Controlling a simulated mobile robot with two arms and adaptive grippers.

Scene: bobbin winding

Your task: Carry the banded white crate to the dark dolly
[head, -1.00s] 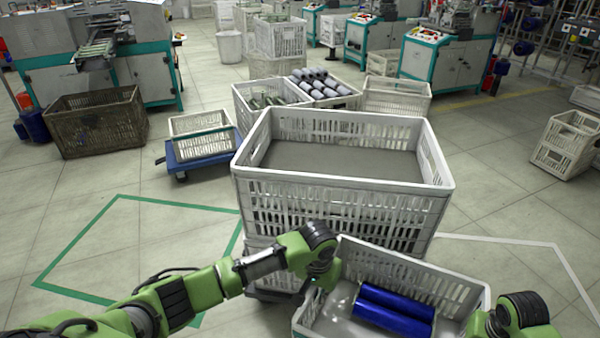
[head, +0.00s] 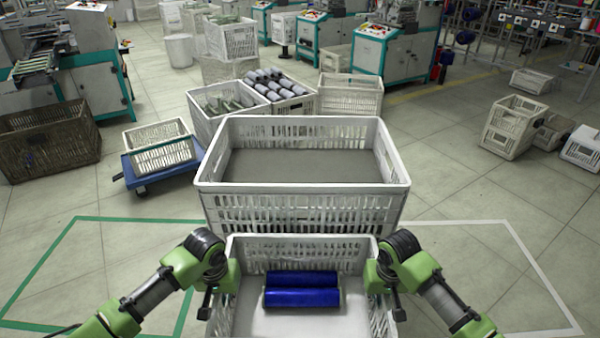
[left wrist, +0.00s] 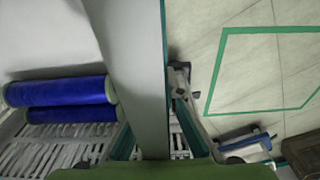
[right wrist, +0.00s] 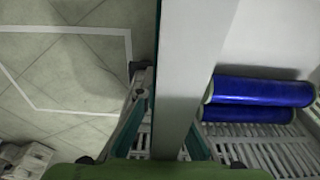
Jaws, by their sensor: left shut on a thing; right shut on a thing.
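A white crate (head: 250,322) with two blue rolls (head: 302,289) in it is in front of me at the bottom of the head view. My left gripper (head: 214,288) is shut on its left wall and my right gripper (head: 388,288) on its right wall. In the wrist views the crate's rim (left wrist: 140,60) (right wrist: 188,70) runs between the fingers, with a thin teal line along its outer edge. The crate's underside is hidden. A dark wheeled part shows low beside the crate in the left wrist view (left wrist: 180,68); I cannot tell if it is the dark dolly.
A large white crate (head: 300,212) stands directly ahead, close behind the held crate. A small white crate (head: 158,157) sits on a blue dolly (head: 142,180) at left. Green (head: 50,248) and white (head: 528,268) floor outlines lie left and right; both enclose bare floor.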

